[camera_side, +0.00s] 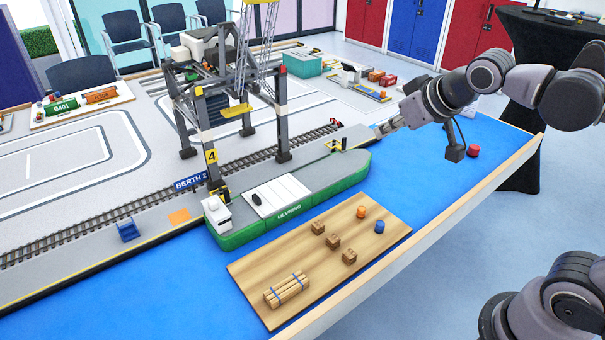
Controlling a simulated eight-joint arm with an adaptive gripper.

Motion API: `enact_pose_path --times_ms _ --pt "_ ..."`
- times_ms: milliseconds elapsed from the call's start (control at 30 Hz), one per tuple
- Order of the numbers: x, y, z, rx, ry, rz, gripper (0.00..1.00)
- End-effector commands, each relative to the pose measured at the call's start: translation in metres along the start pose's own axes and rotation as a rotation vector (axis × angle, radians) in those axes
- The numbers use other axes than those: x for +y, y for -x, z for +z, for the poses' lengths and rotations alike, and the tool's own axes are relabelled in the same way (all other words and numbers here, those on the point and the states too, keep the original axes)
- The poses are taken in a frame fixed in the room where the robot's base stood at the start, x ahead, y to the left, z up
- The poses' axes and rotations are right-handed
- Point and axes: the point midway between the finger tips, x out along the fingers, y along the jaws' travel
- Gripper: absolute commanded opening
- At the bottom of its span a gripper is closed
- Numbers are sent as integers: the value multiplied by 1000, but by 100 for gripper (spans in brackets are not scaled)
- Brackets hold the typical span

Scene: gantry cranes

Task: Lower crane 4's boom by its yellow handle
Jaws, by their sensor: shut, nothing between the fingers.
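Crane 4 is a grey gantry crane (282,122) with a yellow number 4 plate (211,156) on a front leg. It straddles the rail track behind the green ship. A yellow flat piece (235,110) hangs low under the crane's frame. My gripper (379,131) is shut and empty, to the right of the crane, above the ship's far end and apart from the crane.
The green ship (290,207) lies along the quay. A wooden board (300,262) with crates, barrels and a log bundle lies in front on the blue surface. A red barrel (473,150) stands right of my gripper. A teal container (300,62) sits behind the crane.

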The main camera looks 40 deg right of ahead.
Motion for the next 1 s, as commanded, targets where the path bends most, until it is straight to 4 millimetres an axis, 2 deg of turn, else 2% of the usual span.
enact_pose_path --times_ms 33,200,400,500,600,700,833,1000 --pt "-2 6 -33 36 -1 9 0" --pt "-12 27 -134 171 -13 28 0" --pt "-35 54 -240 328 -18 11 0" --pt "-49 68 -282 397 -18 -10 0" --pt "-62 79 -314 453 -16 -34 0" --pt "-73 87 -336 491 -14 -55 0" --pt "-81 93 -350 518 -12 -70 0" --pt "-83 95 -354 526 -12 -76 0"
